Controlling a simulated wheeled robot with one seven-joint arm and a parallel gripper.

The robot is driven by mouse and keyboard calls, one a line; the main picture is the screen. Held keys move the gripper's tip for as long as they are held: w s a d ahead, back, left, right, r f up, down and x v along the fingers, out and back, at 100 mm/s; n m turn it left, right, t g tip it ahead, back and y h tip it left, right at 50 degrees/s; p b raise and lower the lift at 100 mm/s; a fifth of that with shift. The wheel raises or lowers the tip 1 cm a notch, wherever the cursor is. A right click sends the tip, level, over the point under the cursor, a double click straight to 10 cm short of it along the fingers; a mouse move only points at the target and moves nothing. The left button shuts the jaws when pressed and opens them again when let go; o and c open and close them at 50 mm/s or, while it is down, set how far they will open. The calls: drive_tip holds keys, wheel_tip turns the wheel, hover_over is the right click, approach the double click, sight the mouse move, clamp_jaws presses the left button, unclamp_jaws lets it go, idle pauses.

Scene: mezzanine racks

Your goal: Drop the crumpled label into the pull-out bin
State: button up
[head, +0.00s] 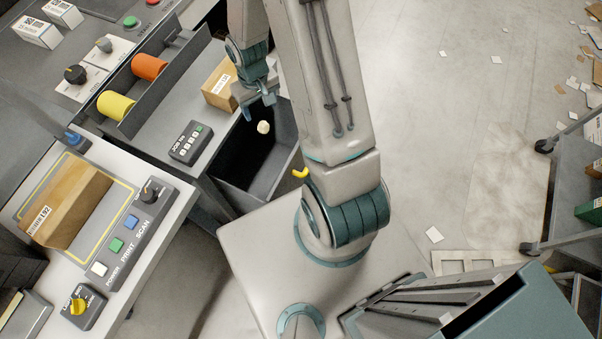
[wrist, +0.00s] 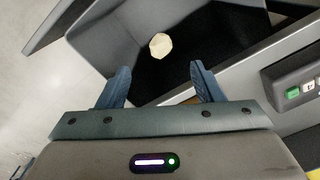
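The crumpled label (head: 263,127) is a small cream-white ball, also visible in the wrist view (wrist: 160,46). It shows against the dark inside of the pull-out bin (head: 280,178), whose grey wall fills the upper part of the wrist view (wrist: 108,30). My gripper (head: 258,107) is above the bin, pointing down. In the wrist view its blue fingers (wrist: 160,70) are spread apart with nothing between them, and the label lies beyond the tips, clear of both. I cannot tell whether the label is in the air or resting inside the bin.
A counter with a cardboard box (head: 221,84) and a black keypad (head: 190,144) borders the bin on the left. A yellow handle (head: 300,173) is at the bin's right. A scan station with a carton (head: 68,205) stands lower left.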

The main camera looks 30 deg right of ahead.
wheel_tip(320, 180, up, 14)
idle(0.8)
drive_tip(key=shift+f, duration=0.1)
drive_tip(key=s+r+m+t, duration=0.1)
drive_tip(key=s+r+t, duration=0.2)
drive_tip(key=s+r, duration=0.8)
drive_tip(key=s, duration=0.3)
drive_tip(key=shift+s, duration=0.15)
drive_tip(key=shift+c, duration=0.3)
idle(0.3)
